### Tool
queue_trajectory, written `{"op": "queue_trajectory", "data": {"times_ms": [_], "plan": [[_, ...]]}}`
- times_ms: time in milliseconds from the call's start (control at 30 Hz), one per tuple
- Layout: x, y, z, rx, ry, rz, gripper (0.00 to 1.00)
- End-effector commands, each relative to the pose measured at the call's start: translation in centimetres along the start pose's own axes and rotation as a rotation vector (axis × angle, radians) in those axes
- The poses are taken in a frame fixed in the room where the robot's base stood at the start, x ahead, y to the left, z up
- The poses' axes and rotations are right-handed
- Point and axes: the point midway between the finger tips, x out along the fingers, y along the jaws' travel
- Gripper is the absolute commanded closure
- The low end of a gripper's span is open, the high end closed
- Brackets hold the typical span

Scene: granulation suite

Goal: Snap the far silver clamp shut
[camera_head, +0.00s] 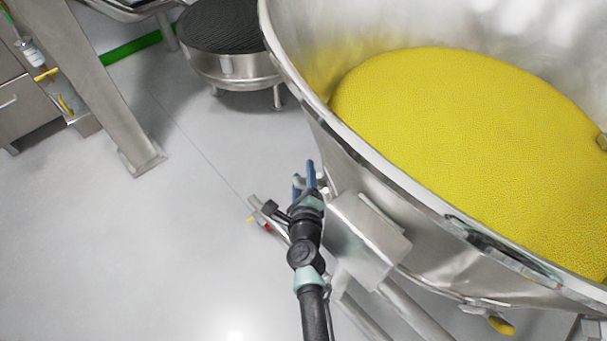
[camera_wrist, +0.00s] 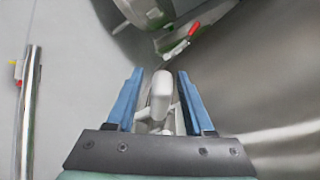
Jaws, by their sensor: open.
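A pale silver clamp part (camera_wrist: 161,96), apparently a lever, stands between the two blue fingers of my gripper (camera_wrist: 160,75) in the wrist view. My gripper is open, with a finger on each side of the part and a visible gap to each. In the head view, my gripper (camera_head: 304,172) is beside the outer wall of the large steel bowl (camera_head: 350,160), just left of a boxy steel bracket (camera_head: 368,238). The clamp is mostly hidden by my gripper there. I cannot tell how far the lever is swung.
Yellow granules (camera_head: 470,140) fill the bowl. A red-handled fitting (camera_wrist: 187,37) is beyond the fingers in the wrist view. A metal rod (camera_wrist: 28,110) runs along its left.

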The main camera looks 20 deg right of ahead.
Motion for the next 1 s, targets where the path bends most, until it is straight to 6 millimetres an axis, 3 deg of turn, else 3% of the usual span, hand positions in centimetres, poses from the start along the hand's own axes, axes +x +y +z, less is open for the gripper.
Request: {"op": "queue_trajectory", "data": {"times_ms": [233, 700, 1000], "plan": [[-1.0, -0.1, 0.2, -0.001, -0.001, 0.000, 0.47], [-7.1, -0.1, 0.0, -0.001, 0.000, 0.000, 0.47], [-7.5, 0.0, 0.0, 0.000, 0.000, 0.000, 0.47]]}}
